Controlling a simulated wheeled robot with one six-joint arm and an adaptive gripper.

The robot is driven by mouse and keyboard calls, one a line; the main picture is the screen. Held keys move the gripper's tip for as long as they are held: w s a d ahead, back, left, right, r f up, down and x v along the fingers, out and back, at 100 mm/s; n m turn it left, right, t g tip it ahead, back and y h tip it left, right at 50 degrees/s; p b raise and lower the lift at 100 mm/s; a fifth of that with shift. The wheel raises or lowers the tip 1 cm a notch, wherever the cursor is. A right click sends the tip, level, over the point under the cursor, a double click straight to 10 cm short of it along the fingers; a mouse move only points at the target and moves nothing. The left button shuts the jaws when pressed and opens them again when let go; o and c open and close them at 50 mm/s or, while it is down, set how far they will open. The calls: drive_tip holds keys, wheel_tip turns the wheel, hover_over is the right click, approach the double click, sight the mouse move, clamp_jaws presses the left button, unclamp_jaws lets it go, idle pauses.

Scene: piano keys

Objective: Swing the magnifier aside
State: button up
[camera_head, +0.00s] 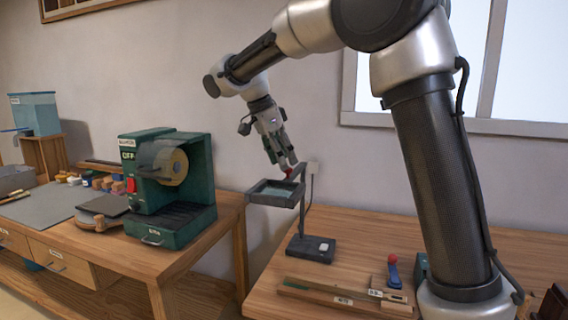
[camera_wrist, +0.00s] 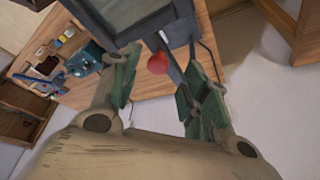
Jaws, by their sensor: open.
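The magnifier (camera_head: 274,193) is a square dark-framed lens on a thin post, with a dark base (camera_head: 311,248) on the right-hand table. In the wrist view its frame (camera_wrist: 118,22) fills the top middle, with a red knob (camera_wrist: 157,63) by the frame and a dark arm. My gripper (camera_head: 289,166) is above the magnifier's right side, close to the red knob. In the wrist view my gripper (camera_wrist: 156,82) is open, and the knob shows between its two green-grey fingers, a little beyond the tips. I cannot tell whether a finger touches the knob.
A green machine (camera_head: 172,185) with a round wheel stands on the left workbench (camera_head: 118,262). On the right-hand table (camera_head: 385,237) lie a wooden strip (camera_head: 335,298) and a small red-topped blue tool (camera_head: 393,272).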

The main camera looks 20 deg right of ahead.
drive_tip(key=v, duration=0.9)
drive_tip(key=shift+r, duration=0.35)
drive_tip(key=shift+a, duration=0.1)
drive_tip(key=s+d+f+n+t+y, duration=0.1)
drive_tip(key=s+d+f+n+y, duration=0.2)
drive_tip(key=s+d+n, duration=0.85)
drive_tip(key=s+d+f+n+t, duration=0.1)
drive_tip(key=s+d+f, duration=0.2)
drive_tip(key=s, duration=0.3)
drive_tip(key=s+d+f+n+y, duration=0.1)
drive_tip(key=s+d+f+n, duration=0.1)
drive_tip(key=s+f, duration=0.3)
drive_tip(key=s+d+f+n+t, duration=0.1)
drive_tip(key=s+d+f, duration=0.3)
drive_tip(key=s, duration=0.3)
drive_tip(key=shift+s+t+y, duration=0.3)
drive_tip(key=shift+s, duration=0.1)
drive_tip(key=shift+d+n, duration=0.1)
drive_tip(key=shift+n, duration=0.15)
